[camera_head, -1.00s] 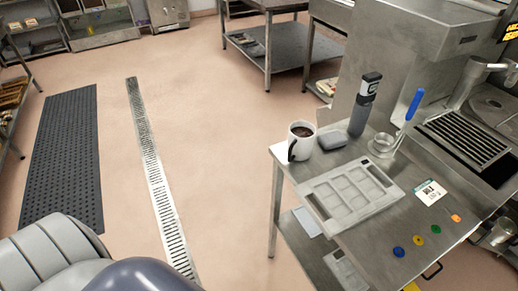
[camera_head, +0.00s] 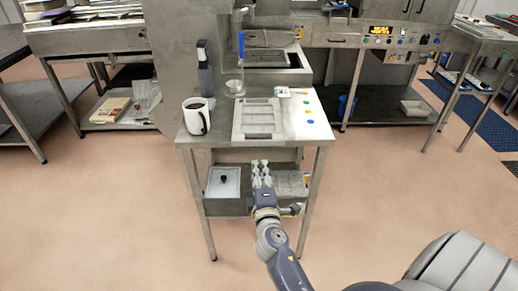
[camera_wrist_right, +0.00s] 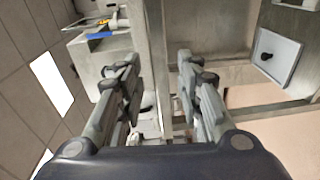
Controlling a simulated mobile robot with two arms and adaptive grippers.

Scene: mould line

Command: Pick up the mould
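The mould (camera_head: 258,118), a flat grey rectangular tray with several shallow cavities, lies on the steel worktable in the head view. My right gripper (camera_head: 262,172) is in front of the table, level with its lower shelf in the picture and apart from the mould. In the right wrist view its two fingers (camera_wrist_right: 158,75) stand wide apart with nothing held between them. I cannot make out the mould in the right wrist view. My left gripper is in neither current view.
On the steel table (camera_head: 302,128) are a white mug (camera_head: 196,118), a dark upright device (camera_head: 204,70), a glass cup with a blue-handled tool (camera_head: 236,84), a card and coloured buttons (camera_head: 310,122). The lower shelf holds a white tray (camera_head: 224,182). Floor is clear at both sides.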

